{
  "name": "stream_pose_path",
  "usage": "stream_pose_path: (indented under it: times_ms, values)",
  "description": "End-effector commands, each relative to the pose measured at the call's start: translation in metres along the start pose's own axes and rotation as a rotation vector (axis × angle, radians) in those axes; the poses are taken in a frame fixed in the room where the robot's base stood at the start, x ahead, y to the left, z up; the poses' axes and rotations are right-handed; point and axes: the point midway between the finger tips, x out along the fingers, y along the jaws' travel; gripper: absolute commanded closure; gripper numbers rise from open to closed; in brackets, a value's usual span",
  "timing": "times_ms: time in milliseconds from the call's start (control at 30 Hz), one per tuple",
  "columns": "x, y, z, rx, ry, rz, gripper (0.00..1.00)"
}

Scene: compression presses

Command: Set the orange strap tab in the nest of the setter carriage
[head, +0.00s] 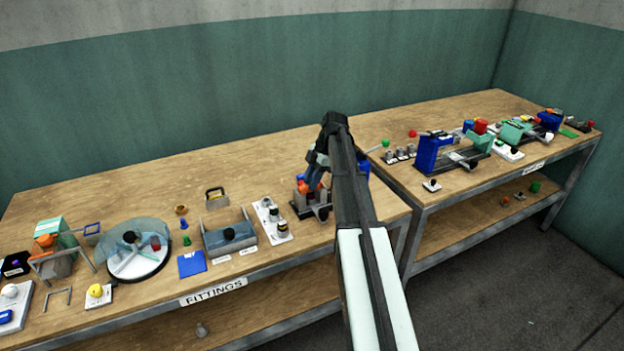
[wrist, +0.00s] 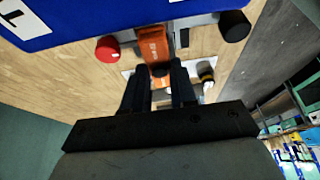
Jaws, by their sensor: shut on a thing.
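In the head view my gripper (head: 315,172) is low over a small dark-based fixture (head: 297,211) near the front edge of the left bench, partly hidden by my arm. Orange parts (head: 302,188) show there beside the fingers. I cannot tell which part is the carriage nest, nor whether the tab touches it.
In the wrist view a red knob (wrist: 109,48), a black knob (wrist: 234,26) and a blue panel (wrist: 70,15) lie close around the fingers. In the head view a white plate with several knobs (head: 271,219) stands just left. Bare bench lies behind.

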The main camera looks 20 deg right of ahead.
Motion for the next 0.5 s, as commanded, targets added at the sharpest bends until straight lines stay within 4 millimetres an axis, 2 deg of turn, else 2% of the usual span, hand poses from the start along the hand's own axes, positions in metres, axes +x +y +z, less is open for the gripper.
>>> stream_pose_path:
  times_ms: [367,400,500]
  values:
    - [0.0042,-0.0001,0.0017,0.0,0.0,0.0,1.0]
    - [0.0042,-0.0001,0.0017,0.0,0.0,0.0,0.72]
    - [0.0041,0.0,0.0017,0.0,0.0,0.0,0.62]
